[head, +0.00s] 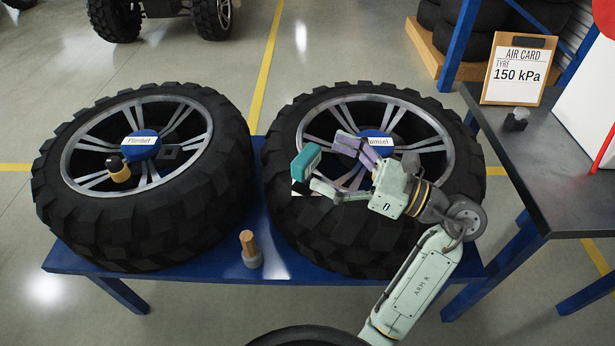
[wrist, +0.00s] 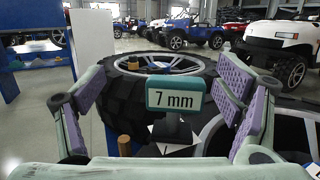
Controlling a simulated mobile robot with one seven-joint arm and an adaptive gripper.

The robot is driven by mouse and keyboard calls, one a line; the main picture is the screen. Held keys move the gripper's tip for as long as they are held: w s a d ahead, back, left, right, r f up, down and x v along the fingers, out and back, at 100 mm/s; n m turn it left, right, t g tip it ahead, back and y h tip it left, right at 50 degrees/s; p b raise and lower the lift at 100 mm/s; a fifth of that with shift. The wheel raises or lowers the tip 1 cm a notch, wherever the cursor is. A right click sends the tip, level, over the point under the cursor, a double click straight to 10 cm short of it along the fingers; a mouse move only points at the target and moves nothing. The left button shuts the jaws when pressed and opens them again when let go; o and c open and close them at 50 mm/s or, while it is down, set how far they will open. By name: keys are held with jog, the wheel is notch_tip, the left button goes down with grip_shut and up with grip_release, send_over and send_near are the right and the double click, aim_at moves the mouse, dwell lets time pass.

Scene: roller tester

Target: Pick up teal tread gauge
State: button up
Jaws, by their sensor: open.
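The teal tread gauge (head: 306,160) is at the left part of the right tyre (head: 290,225), above a small black-and-white piece (head: 298,188). In the wrist view the gauge (wrist: 175,97) faces me upright, its label reading "7 mm", with a dark part below it. My gripper (head: 333,167) is open and empty, just right of the gauge in the head view. In the wrist view the fingers (wrist: 158,95) stand wide on either side of the gauge, with gaps on both sides and no contact visible.
Both tyres lie flat on a blue bench (head: 200,266). A wooden-handled tool (head: 250,250) stands at the bench front between them. The left tyre (head: 145,235) bears a small black-and-tan object (head: 117,170). A dark table (head: 500,150) with an air card (head: 518,70) is at right.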

aim_at(313, 169)
jog(key=d+f, duration=0.1)
jog(key=d+f+m+h, duration=0.1)
jog(key=d+f, duration=0.1)
jog(key=s+d+f+t+h, duration=0.1)
jog(key=f, duration=0.1)
jog(key=shift+d, duration=0.15)
jog(key=shift+d+f, duration=0.1)
jog(key=shift+f, duration=0.2)
jog(key=p+x, duration=0.1)
jog(key=x, duration=0.4)
jog(key=shift+w+f, duration=0.1)
jog(key=shift+w, duration=0.05)
jog(key=p+x, duration=0.1)
jog(key=x, duration=0.1)
jog(key=p+x, duration=0.2)
jog(key=shift+a+r, duration=0.25)
jog(key=shift+w+a+f, duration=0.15)
jog(key=shift+w+a, duration=0.15)
jog(key=shift+a, duration=0.05)
jog(key=shift+c, duration=0.5)
jog(key=c, duration=1.4)
